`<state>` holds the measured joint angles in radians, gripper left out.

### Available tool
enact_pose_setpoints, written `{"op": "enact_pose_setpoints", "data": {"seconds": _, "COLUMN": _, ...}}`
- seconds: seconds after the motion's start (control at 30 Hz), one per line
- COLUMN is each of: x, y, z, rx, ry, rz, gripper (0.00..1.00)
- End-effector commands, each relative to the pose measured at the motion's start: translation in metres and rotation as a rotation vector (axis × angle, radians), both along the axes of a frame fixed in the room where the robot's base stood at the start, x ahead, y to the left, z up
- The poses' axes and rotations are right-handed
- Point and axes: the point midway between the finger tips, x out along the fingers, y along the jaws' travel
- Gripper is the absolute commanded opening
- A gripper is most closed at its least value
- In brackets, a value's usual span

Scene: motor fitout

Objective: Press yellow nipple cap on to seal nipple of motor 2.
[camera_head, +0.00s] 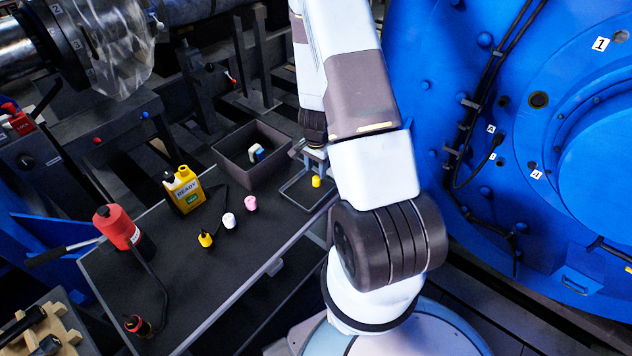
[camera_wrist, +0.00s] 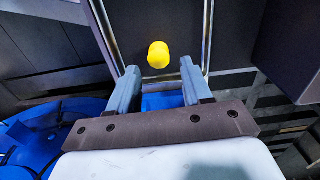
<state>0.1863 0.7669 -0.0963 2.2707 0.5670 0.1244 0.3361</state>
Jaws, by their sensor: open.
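The yellow nipple cap (camera_head: 316,181) stands inside a thin metal-rimmed tray (camera_head: 288,197) at the far right corner of the dark table. In the wrist view the yellow cap (camera_wrist: 158,54) lies just beyond my gripper (camera_wrist: 156,72), roughly midway between the two fingers. My gripper is open and empty, apart from the cap. In the head view my gripper (camera_head: 314,158) shows only in part beside the tray, behind my arm. The big blue motor housing (camera_head: 430,90) fills the right side. I cannot tell which nipple belongs to motor 2.
A dark open bin (camera_head: 222,152) holding a blue and white item stands left of the tray. A yellow bottle (camera_head: 184,190), a white cap (camera_head: 228,220), a pink cap (camera_head: 251,203), a small yellow-black item (camera_head: 205,239) and a red-black tool (camera_head: 118,228) stand on the table (camera_head: 190,290).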

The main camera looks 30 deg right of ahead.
Motion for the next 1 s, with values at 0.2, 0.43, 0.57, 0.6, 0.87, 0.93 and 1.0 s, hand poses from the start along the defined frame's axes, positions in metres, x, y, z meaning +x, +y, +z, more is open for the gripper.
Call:
{"op": "enact_pose_setpoints", "data": {"seconds": 0.2, "x": 0.0, "y": -0.001, "z": -0.027, "rx": 0.002, "ry": 0.004, "rz": -0.004, "gripper": 0.49}}
{"op": "enact_pose_setpoints", "data": {"seconds": 0.43, "x": 0.001, "y": -0.001, "z": -0.045, "rx": 0.002, "ry": 0.001, "rz": -0.002, "gripper": 0.49}}
{"op": "enact_pose_setpoints", "data": {"seconds": 0.57, "x": 0.001, "y": -0.001, "z": -0.048, "rx": 0.001, "ry": 0.0, "rz": -0.002, "gripper": 0.49}}
{"op": "enact_pose_setpoints", "data": {"seconds": 0.6, "x": 0.001, "y": -0.001, "z": -0.047, "rx": 0.001, "ry": 0.0, "rz": -0.002, "gripper": 0.49}}
{"op": "enact_pose_setpoints", "data": {"seconds": 0.87, "x": 0.001, "y": -0.001, "z": -0.047, "rx": 0.001, "ry": 0.0, "rz": -0.002, "gripper": 0.36}}
{"op": "enact_pose_setpoints", "data": {"seconds": 0.93, "x": 0.001, "y": -0.001, "z": -0.047, "rx": 0.001, "ry": 0.0, "rz": -0.002, "gripper": 0.29}}
{"op": "enact_pose_setpoints", "data": {"seconds": 1.0, "x": 0.001, "y": -0.001, "z": -0.047, "rx": 0.001, "ry": 0.0, "rz": -0.002, "gripper": 0.23}}
